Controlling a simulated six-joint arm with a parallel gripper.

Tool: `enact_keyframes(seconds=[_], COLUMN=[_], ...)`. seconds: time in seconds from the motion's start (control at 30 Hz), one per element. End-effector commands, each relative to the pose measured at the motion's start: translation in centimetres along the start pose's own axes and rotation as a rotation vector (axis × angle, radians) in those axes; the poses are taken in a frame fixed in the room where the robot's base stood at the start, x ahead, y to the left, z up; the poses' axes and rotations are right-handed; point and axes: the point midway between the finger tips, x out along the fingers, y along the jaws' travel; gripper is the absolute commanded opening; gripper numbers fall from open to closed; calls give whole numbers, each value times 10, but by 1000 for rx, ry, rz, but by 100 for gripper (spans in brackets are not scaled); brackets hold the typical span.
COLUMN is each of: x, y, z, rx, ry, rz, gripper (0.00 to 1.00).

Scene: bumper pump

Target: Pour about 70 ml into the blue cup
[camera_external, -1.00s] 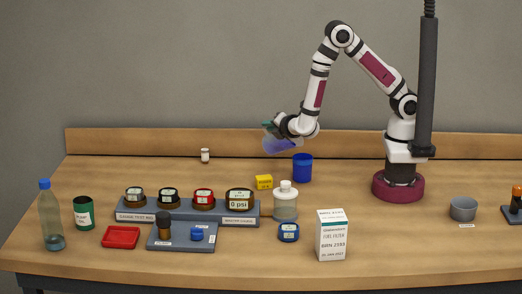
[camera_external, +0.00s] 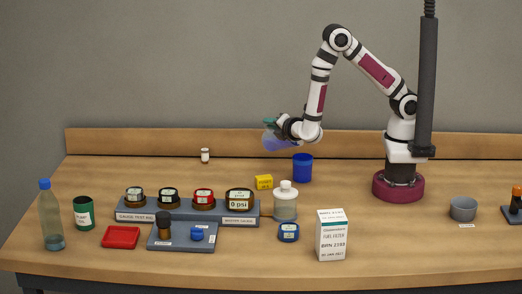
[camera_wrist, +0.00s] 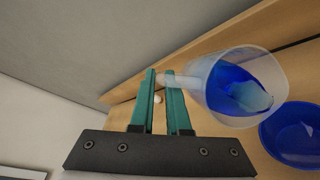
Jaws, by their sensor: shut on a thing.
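A clear jug (camera_external: 273,142) with blue liquid in it hangs in the air, up and to the left of the blue cup (camera_external: 303,168). My gripper (camera_wrist: 162,82) is shut on the handle of the jug, which also shows in the wrist view (camera_wrist: 232,88). The jug looks tilted, with liquid along one side. The blue cup stands on the table and shows beside the jug in the wrist view (camera_wrist: 293,132). I see no stream between them. I cannot tell how much liquid is in the cup.
A yellow box (camera_external: 264,182) and a white-capped bottle (camera_external: 285,206) stand close to the cup. A gauge rack (camera_external: 187,213) lies to the left, and a white carton (camera_external: 332,236) stands in front. A grey bowl (camera_external: 463,208) is at the right.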

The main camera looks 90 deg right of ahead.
Motion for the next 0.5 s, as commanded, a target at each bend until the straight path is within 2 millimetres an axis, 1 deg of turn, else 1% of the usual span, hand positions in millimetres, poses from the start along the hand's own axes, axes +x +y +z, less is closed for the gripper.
enact_keyframes(seconds=[0.5], x=[-5], y=[2], z=[3], rx=[15], ry=[-29], rz=[48], gripper=[0])
